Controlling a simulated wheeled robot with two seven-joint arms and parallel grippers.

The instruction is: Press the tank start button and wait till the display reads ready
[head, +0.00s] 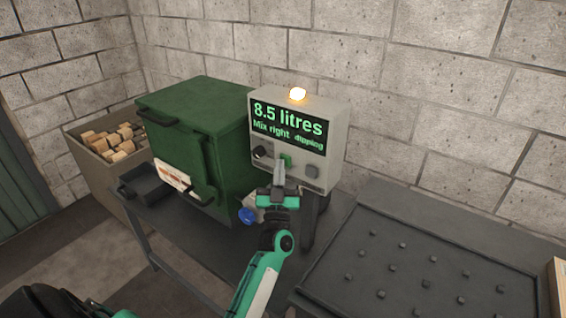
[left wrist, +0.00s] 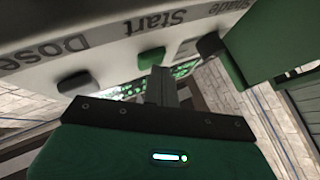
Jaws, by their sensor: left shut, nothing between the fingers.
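A grey control box (head: 338,135) carries a display (head: 288,127) with green text reading "8.5 litres", "Mix right" and "dipping". The green start button (head: 287,159) is below the display; in the left wrist view the green button (left wrist: 151,58) sits by the upside-down word "Start". My left gripper (head: 280,168) is shut and empty, its fingertips right at the green button. In the left wrist view its fingers (left wrist: 160,75) reach close to the button; I cannot tell whether they touch.
A lamp (head: 297,94) glows on top of the box. A green lidded tank (head: 205,115) stands left, beside a bin of wood blocks (head: 112,143). A studded dark tray (head: 400,270) lies right.

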